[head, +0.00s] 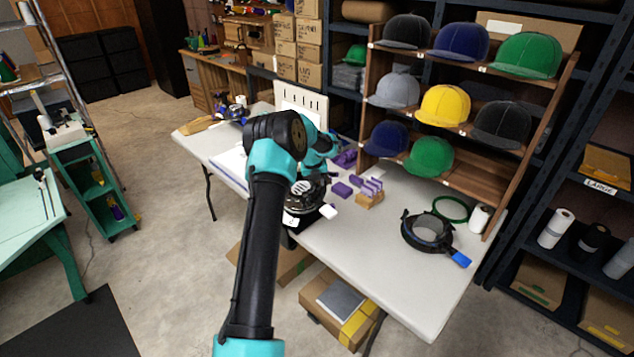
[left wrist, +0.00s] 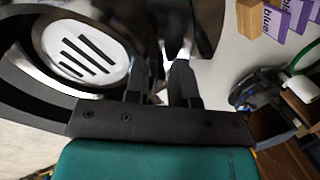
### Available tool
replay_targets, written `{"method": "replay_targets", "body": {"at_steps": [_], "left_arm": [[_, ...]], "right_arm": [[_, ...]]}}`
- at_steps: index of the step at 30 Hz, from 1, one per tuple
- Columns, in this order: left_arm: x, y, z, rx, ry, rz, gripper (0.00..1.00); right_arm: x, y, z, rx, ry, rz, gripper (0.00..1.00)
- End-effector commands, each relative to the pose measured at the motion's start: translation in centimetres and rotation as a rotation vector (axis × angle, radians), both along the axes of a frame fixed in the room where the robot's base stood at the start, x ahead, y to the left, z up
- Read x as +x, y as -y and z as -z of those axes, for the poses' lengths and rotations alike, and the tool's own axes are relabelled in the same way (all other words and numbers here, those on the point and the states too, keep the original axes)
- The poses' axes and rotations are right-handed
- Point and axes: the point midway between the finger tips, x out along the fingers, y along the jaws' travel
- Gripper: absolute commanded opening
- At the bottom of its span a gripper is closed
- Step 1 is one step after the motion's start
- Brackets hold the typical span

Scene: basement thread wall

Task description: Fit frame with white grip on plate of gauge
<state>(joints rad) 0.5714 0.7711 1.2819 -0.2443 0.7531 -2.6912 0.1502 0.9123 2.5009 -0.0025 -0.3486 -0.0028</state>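The gauge (head: 308,197) is a dark, shiny round body at the table's near edge, partly behind my left arm. A white disc with black stripes shows on it, and also in the left wrist view (left wrist: 85,52). A white grip (head: 328,211) juts out to the right, low beside it. I cannot clearly separate its frame from the gauge. My left gripper (left wrist: 160,90) is right beside the dark ring. Its fingers stand a little apart, with pale and shiny bits between them. I cannot tell if they grip anything. My right gripper is out of view.
A black ring frame with a blue grip (head: 461,258) lies on the table (head: 385,262) to the right. Near it are a green ring (head: 451,208) and a white roll (head: 480,219). Purple blocks on a wooden holder (head: 370,199) stand behind the gauge. A cap rack is at the back.

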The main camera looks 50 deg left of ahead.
Motion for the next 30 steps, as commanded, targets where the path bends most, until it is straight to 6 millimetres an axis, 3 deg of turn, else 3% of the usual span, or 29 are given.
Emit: {"method": "replay_targets", "body": {"at_steps": [6, 30], "left_arm": [[-0.32, -0.13, 0.28, -0.003, -0.007, -0.002, 0.50], [-0.64, -0.17, 0.57, -0.006, -0.016, -0.004, 0.44]], "right_arm": [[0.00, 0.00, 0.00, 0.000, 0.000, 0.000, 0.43], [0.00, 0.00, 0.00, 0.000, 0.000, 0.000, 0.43]]}}
